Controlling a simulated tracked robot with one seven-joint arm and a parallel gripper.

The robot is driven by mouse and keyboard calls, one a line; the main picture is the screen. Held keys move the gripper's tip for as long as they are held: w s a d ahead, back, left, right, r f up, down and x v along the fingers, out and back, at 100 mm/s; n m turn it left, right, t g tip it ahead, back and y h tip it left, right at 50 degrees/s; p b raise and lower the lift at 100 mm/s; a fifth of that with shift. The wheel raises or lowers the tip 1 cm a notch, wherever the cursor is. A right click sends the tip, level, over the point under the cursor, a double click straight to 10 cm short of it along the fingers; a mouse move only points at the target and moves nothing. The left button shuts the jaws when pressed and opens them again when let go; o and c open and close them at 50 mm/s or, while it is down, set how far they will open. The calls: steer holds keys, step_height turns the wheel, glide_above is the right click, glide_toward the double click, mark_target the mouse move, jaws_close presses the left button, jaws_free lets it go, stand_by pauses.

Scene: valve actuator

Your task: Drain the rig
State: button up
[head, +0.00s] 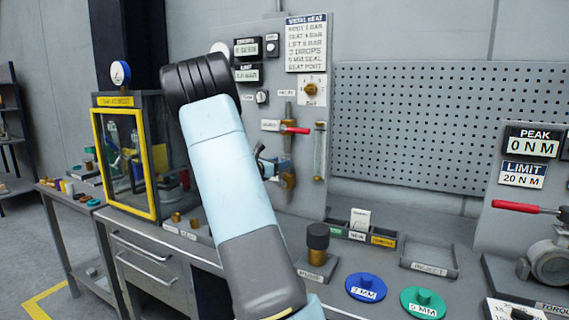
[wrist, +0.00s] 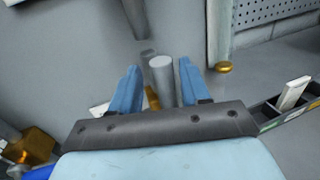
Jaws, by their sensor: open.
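My gripper (head: 272,166) is at the grey panel, partly hidden behind my arm in the head view. In the wrist view its blue fingers (wrist: 158,76) are open on either side of a grey cylinder (wrist: 162,72). I cannot tell if they touch it. A brass part (wrist: 152,97) shows behind it. In the head view, brass fittings (head: 289,179) sit beside the gripper. Above them is a red-handled valve (head: 295,130) with its handle pointing right. A clear vertical tube (head: 320,150) stands to its right. No readable label marks the drain.
A yellow-framed cabinet (head: 152,160) stands left of my arm. On the bench are a dark-topped block (head: 317,240), a blue disc (head: 366,287), a green disc (head: 423,302), a divided tray (head: 362,236) and an empty-looking tray (head: 429,257). A pegboard (head: 430,125) fills the back.

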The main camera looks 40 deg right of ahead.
steer(key=shift+d, duration=0.4)
jaws_close()
stand_by(0.4)
